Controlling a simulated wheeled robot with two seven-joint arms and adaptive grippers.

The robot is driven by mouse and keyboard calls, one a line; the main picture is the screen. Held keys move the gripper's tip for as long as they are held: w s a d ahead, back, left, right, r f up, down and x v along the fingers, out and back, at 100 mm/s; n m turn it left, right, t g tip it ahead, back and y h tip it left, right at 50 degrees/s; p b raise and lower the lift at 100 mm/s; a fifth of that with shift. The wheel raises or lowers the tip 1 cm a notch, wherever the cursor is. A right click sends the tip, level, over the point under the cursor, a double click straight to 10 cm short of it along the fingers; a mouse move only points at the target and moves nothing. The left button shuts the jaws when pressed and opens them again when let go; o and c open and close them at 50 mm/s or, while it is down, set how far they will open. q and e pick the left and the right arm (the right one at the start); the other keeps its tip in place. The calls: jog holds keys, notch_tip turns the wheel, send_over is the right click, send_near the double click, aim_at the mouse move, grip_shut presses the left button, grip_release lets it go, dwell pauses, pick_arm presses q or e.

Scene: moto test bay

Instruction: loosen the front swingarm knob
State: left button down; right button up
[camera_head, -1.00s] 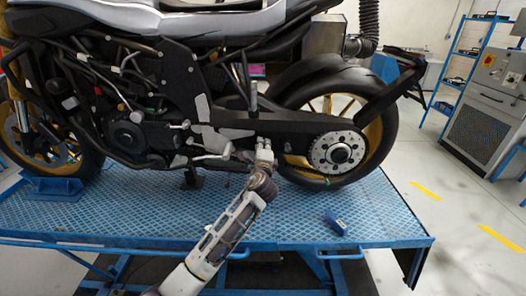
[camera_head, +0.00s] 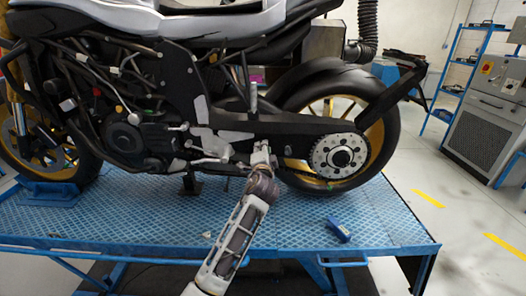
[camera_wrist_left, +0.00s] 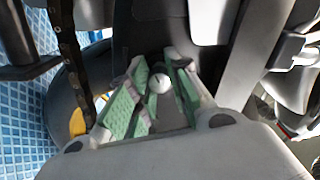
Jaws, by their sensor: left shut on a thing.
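The motorcycle's black swingarm (camera_head: 292,127) runs back to the rear sprocket (camera_head: 338,157). My left gripper (camera_head: 261,153) is up against the near side of the swingarm, close to its front end. In the left wrist view, the green-padded fingers of my left gripper (camera_wrist_left: 158,92) are closed around a small, pale round knob (camera_wrist_left: 158,83). Its round end shows between the pads; the rest is hidden. In the head view my gripper covers the knob. My right gripper is not in view.
The motorcycle stands on a blue lift table (camera_head: 300,215). A small blue box (camera_head: 338,231) lies on the table right of my left arm. The footrest and lever parts (camera_head: 212,148) are close left of the gripper. A grey cabinet (camera_head: 485,125) stands at the right.

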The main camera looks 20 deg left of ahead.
pick_arm(q)
jog(key=shift+a, duration=0.15)
jog(key=c, duration=1.3)
grip_release()
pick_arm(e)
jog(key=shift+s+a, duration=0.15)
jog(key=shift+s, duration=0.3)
pick_arm(q)
jog(key=shift+v, duration=6.05)
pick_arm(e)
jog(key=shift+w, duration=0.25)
